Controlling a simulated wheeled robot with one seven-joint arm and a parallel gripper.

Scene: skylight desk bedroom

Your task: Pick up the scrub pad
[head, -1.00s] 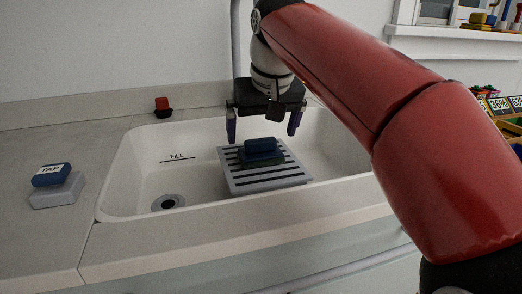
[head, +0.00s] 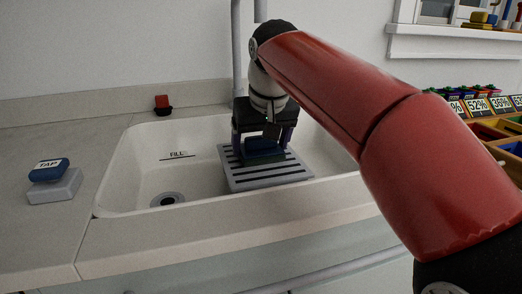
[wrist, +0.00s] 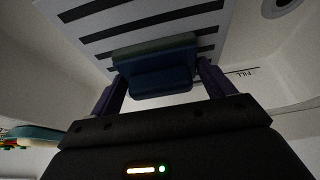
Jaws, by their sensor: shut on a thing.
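The scrub pad (head: 264,157), with a dark blue upper part and a green lower layer, lies on a grey slatted rack (head: 268,181) in the white sink. In the wrist view the pad (wrist: 158,62) spans the space between my fingers, its blue part facing the camera. My gripper (head: 262,149) is down over the pad with a dark purple finger at each side, and it is shut on the pad. In the wrist view my gripper (wrist: 161,74) has its fingertips at the pad's two ends. The pad still appears to rest on the rack.
The sink's white wall (head: 135,165) surrounds the rack, with a drain (head: 167,199) at left. A blue block marked TAP on a grey base (head: 55,188) stands on the left counter. A red-topped item (head: 162,103) sits behind the sink. Colourful bins (head: 500,130) stand at right.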

